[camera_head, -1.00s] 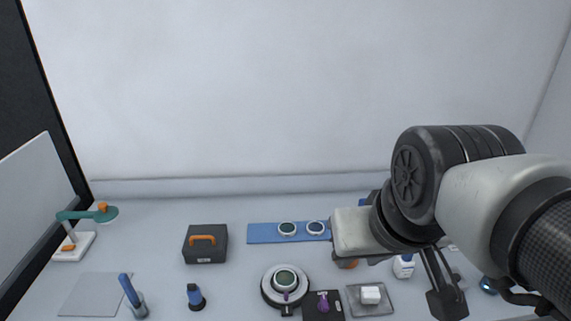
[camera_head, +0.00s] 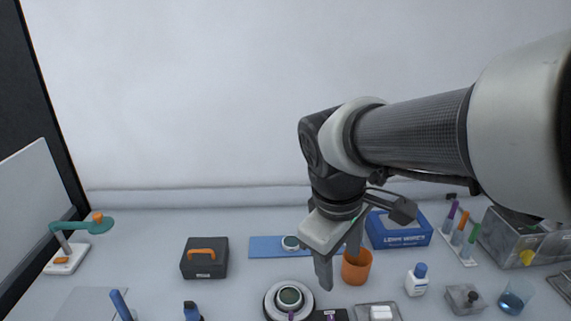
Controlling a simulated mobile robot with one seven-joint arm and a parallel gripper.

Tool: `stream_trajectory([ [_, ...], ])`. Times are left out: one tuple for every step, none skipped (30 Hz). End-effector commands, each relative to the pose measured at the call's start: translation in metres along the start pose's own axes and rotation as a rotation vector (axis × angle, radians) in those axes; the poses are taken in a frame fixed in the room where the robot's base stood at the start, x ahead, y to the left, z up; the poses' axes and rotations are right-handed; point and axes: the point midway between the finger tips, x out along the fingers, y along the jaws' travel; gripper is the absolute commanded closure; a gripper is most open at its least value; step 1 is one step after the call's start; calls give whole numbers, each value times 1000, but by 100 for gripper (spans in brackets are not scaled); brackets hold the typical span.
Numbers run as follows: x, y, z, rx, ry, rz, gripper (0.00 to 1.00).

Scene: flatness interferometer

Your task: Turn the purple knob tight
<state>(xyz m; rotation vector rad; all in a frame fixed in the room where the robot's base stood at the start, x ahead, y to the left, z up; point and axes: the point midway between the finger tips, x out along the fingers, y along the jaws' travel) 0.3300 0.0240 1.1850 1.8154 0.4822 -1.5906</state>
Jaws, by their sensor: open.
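A round white stage with a dark ring and a pale green disc (camera_head: 289,297) stands at the bottom centre of the head view. A small purple part (camera_head: 291,316) shows at its front, cut by the picture's lower edge. Another purple piece (camera_head: 331,317) sits on a black block (camera_head: 342,315) just to the right, also mostly cut off. I cannot tell for certain which one is the knob. My gripper (camera_head: 338,262) is open and empty, pointing down, above and behind the black block and to the right of the stage. It appears apart from both purple parts.
An orange cup (camera_head: 356,268) stands close to the right of my gripper. A blue mat (camera_head: 265,246) with a ringed disc lies behind. A grey tray (camera_head: 394,307) with a white block, a white bottle (camera_head: 417,279) and a blue box (camera_head: 398,229) are to the right.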

Motion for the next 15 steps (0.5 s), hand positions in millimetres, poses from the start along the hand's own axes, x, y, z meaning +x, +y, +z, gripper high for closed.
stream_trajectory([
  [27,-5,-15,-147,-62,-14,45],
  [37,-7,-22,-231,-92,-18,45],
  [50,-9,-31,-336,-131,-26,45],
  [59,-10,-38,-411,-157,-32,45],
  [68,-12,-44,-481,-181,-38,45],
  [79,-15,-51,-564,-211,-46,45],
  [86,-17,-56,-620,-230,-52,45],
  [92,-18,-60,-669,-246,-58,45],
  [99,-20,-65,-725,-265,-65,45],
  [104,-22,-68,-758,-276,-69,45],
  [107,-23,-70,-788,-285,-72,45],
  [110,-24,-72,-816,-295,-75,45],
  [112,-24,-73,-831,-300,-78,45],
  [114,-24,-74,-841,-303,-79,45],
  [116,-24,-74,-848,-305,-80,45],
])
